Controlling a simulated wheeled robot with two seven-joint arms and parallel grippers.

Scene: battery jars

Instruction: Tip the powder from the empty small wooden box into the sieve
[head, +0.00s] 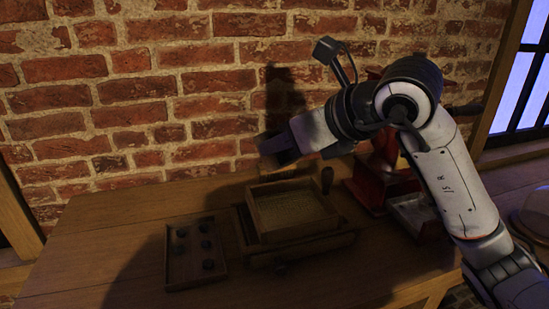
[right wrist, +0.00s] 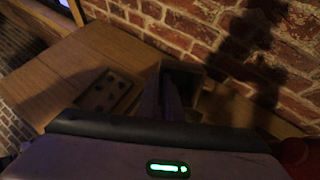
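The sieve (head: 263,236) is a square wooden frame with a dull tan inner surface. It sits on a wooden base on the table in the head view. I cannot tell whether powder lies in it. My right gripper (head: 268,152) reaches in from the right, above and behind the sieve's far edge. In the right wrist view its dark fingers (right wrist: 163,97) look close together, with a dark shape just beyond them. My left gripper is not in view.
A shallow wooden tray (head: 188,280) with several dark round lumps lies left of the sieve. A red device (head: 372,190) stands to the right beneath my right arm. A brick wall (head: 160,100) closes off the back. The table's left part (head: 110,240) is clear.

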